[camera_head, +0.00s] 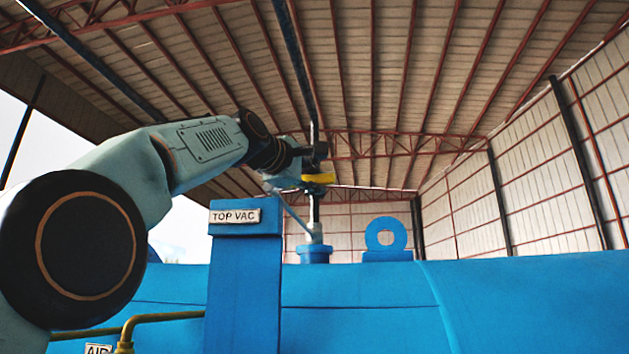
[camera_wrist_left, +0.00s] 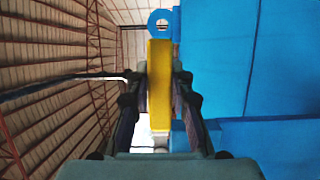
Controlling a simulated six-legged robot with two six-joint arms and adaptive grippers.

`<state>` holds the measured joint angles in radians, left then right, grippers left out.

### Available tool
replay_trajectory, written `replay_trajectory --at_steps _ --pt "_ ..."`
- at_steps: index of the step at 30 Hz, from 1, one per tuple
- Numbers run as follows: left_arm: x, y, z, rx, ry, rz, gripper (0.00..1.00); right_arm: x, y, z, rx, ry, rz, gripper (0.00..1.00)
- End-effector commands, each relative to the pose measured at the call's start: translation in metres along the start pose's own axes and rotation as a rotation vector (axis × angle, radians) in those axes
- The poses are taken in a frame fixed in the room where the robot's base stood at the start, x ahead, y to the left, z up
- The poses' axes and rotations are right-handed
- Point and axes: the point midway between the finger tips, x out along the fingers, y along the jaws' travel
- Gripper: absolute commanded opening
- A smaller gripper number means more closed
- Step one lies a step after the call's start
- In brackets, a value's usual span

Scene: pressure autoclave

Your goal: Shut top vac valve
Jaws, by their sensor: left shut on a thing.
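The top vac valve has a yellow handle (camera_head: 319,178) on a grey vertical pipe (camera_head: 314,210) that rises from a blue fitting on the autoclave. A "TOP VAC" label (camera_head: 235,216) is on a blue post in front and to the left. My left gripper (camera_head: 300,172) reaches in from the left at the handle. In the left wrist view the yellow handle (camera_wrist_left: 160,85) lies lengthwise between the two dark fingers, and my left gripper (camera_wrist_left: 159,95) is shut on it. The valve body is mostly hidden behind the gripper. My right gripper is not in view.
The large blue autoclave body (camera_head: 520,300) fills the lower part of the view. A blue lifting eye (camera_head: 386,237) stands right of the valve. A brass pipe (camera_head: 165,317) and a partly cut-off "AIR" label (camera_head: 98,349) are at lower left. The space above the autoclave is open.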

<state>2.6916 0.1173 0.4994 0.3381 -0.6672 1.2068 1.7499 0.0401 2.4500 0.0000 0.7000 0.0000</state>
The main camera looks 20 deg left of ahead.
Motion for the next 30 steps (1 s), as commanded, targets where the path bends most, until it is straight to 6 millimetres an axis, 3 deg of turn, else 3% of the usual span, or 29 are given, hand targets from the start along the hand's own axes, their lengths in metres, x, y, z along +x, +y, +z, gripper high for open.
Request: replay_trajectory --at_steps 9,30 --pt "-0.002 0.004 -0.001 -0.003 0.001 0.01 0.45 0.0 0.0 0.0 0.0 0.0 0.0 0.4" --pt "0.005 -0.005 -0.001 0.068 0.0 -0.027 0.45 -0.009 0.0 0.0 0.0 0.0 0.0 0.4"
